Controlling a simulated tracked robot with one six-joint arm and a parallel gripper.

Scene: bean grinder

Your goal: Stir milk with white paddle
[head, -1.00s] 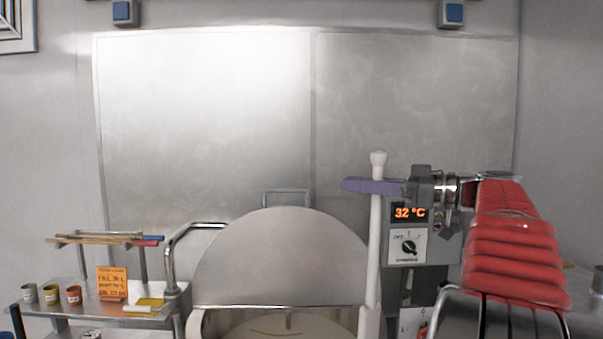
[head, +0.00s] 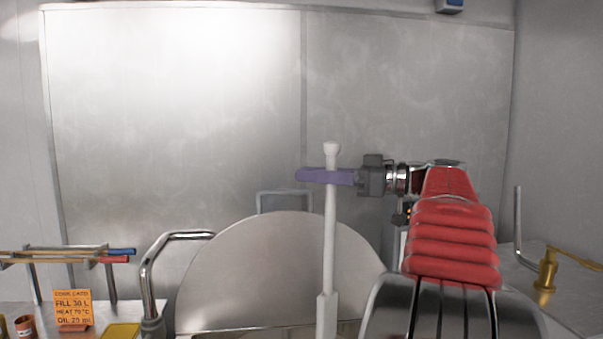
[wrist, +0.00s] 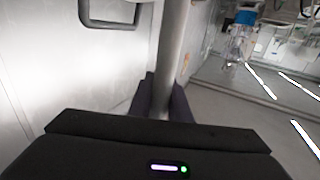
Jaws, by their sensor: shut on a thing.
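My gripper (head: 326,176) has purple fingers shut on the white paddle (head: 329,245) near the top of its upright shaft. In the wrist view, the fingers (wrist: 160,95) close around the shaft (wrist: 170,50). The paddle's thicker lower part runs off the bottom of the head view, so its lower end is hidden. A large round metal lid (head: 260,270) stands raised behind the paddle. The milk does not show clearly now; the vat's inside is cut off by the bottom edge.
A curved metal pipe (head: 155,262) rises left of the lid. At the left are an orange recipe card (head: 72,309), a copper cup (head: 25,327) and a rack (head: 60,254) with blue- and red-ended rods. A brass valve (head: 545,275) stands at the right.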

